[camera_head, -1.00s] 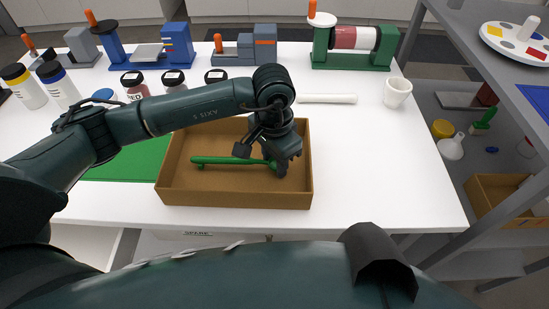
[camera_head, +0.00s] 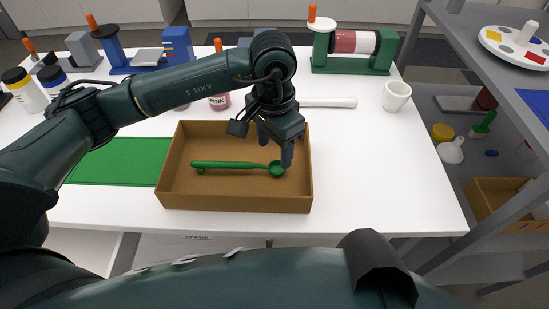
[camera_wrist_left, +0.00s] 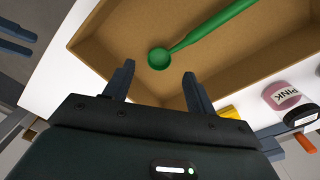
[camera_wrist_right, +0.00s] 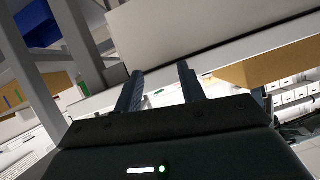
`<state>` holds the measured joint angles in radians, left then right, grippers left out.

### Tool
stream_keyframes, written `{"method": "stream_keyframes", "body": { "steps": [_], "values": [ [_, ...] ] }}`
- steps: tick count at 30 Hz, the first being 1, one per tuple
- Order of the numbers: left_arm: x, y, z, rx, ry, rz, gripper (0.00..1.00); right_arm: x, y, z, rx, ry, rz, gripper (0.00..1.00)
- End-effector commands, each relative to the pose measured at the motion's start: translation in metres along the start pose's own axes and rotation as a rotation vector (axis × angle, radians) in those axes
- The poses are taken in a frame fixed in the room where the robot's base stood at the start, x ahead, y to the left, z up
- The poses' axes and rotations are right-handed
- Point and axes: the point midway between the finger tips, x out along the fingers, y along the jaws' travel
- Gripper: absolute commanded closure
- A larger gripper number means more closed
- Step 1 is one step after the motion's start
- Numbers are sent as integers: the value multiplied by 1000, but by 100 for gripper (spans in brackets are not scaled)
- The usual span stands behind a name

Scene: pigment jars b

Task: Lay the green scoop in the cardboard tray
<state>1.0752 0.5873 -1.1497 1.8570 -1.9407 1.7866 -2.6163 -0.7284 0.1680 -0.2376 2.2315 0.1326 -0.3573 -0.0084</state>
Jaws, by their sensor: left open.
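The green scoop (camera_head: 230,166) lies flat on the floor of the cardboard tray (camera_head: 235,202), its round bowl towards the right and its handle towards the left. My left gripper (camera_head: 286,155) is above the right part of the tray, near the scoop's bowl. In the left wrist view the open fingers (camera_wrist_left: 157,85) are empty, and the scoop (camera_wrist_left: 205,32) lies apart from them inside the tray (camera_wrist_left: 100,20). My right gripper (camera_wrist_right: 160,85) shows in its own wrist view with its fingers apart and nothing between them, away from the tray.
A green mat (camera_head: 115,162) lies left of the tray. A white cup (camera_head: 396,95) and a white rod (camera_head: 328,102) are behind it on the right. A pink-labelled jar (camera_head: 220,101) stands behind the tray. The white table right of the tray is clear.

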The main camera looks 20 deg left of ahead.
Motion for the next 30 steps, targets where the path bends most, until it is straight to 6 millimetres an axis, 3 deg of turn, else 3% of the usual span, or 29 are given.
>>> {"method": "stream_keyframes", "body": {
  "steps": [3,9,27,30],
  "values": [
    [-26,0,-1,-1,4,-1,44,2,0,-3,-2,7,-2,60],
    [-52,0,0,0,1,0,44,2,-1,-6,-3,13,-4,60],
    [-59,0,0,-1,-1,1,44,0,-2,-5,0,8,-4,60],
    [-70,0,0,-1,0,1,44,-5,-4,-13,-4,4,-2,60]
  ]
}}
